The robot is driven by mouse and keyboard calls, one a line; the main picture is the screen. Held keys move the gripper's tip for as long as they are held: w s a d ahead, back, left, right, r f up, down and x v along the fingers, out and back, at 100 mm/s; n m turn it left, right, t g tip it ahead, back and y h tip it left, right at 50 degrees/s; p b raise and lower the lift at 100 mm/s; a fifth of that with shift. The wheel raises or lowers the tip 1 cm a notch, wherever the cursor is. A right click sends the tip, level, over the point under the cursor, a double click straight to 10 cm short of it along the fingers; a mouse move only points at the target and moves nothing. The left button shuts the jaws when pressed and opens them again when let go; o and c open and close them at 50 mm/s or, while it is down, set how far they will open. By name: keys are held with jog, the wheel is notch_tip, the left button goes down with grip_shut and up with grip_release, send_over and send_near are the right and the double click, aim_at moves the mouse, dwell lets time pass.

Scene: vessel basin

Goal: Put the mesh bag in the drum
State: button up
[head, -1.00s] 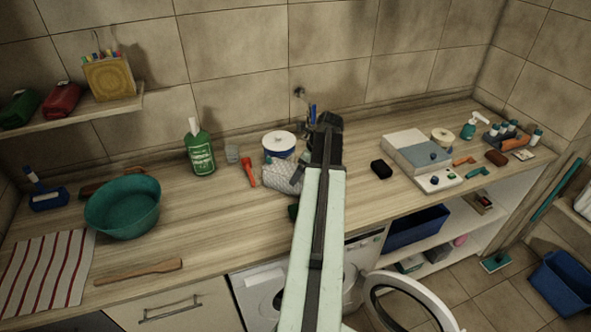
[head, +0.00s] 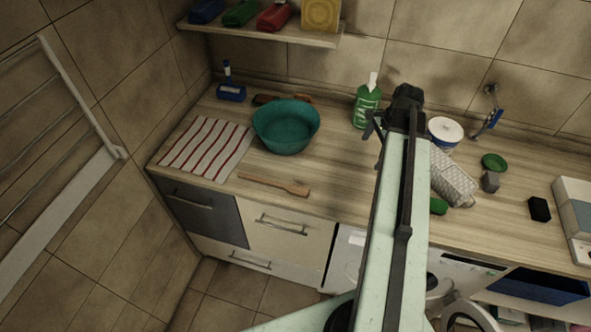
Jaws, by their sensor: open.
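The pale grey mesh bag (head: 453,182) lies on the wooden counter, just right of my arm, which hides its left end. My gripper (head: 374,126) is open and appears empty, left of the bag in the picture and in front of the green bottle. It looks apart from the bag; its height above the counter is hard to judge. The washing machine (head: 347,252) stands under the counter. Its round door (head: 474,317) hangs open at the bottom edge. My arm and the picture's edge hide most of the drum.
A teal basin (head: 287,128), striped cloth (head: 207,147) and wooden spatula (head: 275,186) lie left. A green bottle (head: 367,106) and white-lidded tin (head: 445,132) stand behind. A grey block (head: 491,181), green dish (head: 494,161) and black block (head: 539,209) lie right.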

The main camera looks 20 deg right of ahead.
jog(key=w+a+n+g+h, duration=0.1)
jog(key=a+n+g+h, duration=0.1)
jog(key=a+n, duration=2.4)
jog(key=w+d+f+m+y, duration=0.1)
jog(key=w+d+m, duration=0.1)
jog(key=d+m, duration=0.95)
jog(key=m+t+b, duration=0.3)
jog(key=m+t, duration=0.2)
jog(key=m, duration=2.5)
send_near(451, 173)
jog(key=x, duration=0.6)
jog(key=shift+w+d+r, duration=0.1)
jog(key=f+b, duration=0.1)
jog(key=w+f+b, duration=0.1)
jog(key=b, duration=0.1)
jog(key=shift+f+n+g, duration=0.25)
jog(key=shift+f+g, duration=0.05)
jog(key=shift+w+f, duration=0.1)
jog(key=shift+w, duration=0.05)
